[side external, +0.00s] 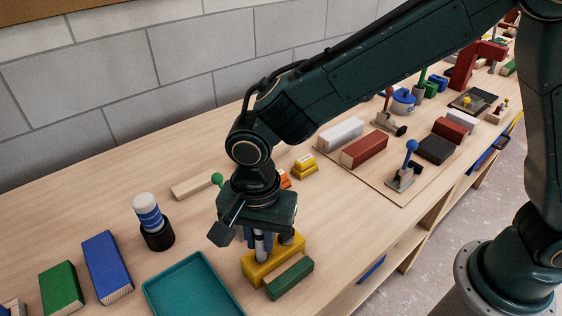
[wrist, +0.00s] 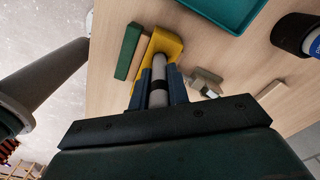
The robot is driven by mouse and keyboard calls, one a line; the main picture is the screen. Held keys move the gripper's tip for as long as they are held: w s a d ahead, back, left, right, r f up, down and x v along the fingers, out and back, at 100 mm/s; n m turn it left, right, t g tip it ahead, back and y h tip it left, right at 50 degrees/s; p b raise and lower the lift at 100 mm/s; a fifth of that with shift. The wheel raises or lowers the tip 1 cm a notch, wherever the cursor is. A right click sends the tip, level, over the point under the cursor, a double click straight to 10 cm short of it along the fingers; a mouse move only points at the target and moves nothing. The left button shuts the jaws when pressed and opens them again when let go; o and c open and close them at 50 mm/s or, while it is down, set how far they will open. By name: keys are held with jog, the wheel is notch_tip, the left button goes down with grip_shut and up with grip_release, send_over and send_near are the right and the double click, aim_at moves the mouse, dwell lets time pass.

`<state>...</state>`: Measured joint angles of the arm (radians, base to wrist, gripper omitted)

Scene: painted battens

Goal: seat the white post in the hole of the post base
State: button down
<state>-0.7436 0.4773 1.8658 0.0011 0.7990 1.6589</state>
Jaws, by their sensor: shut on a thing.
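The white post (wrist: 158,68) is a pale cylinder with a dark band, upright between my gripper's fingers. My gripper (wrist: 158,88) is shut on it; in the side view my gripper (side external: 263,240) is low over the post base. The post base is a yellow block, seen in the side view (side external: 256,271) and in the wrist view (wrist: 173,48). The post's lower end meets the yellow block in the wrist view. The hole is hidden, and I cannot tell whether the post's end is inside it or only above it.
A green block (side external: 289,279) lies close along the base's front side. A teal tray (side external: 190,286) is left of it. A black cup (side external: 157,236) with a white and blue cylinder stands further left.

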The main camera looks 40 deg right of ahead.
jog(key=shift+f, duration=0.15)
jog(key=c, duration=1.3)
grip_release()
jog(key=shift+c, duration=0.2)
notch_tip(320, 180, up, 12)
jog(key=shift+f, duration=0.1)
jog(key=shift+r, duration=0.3)
jog(key=shift+d, duration=0.1)
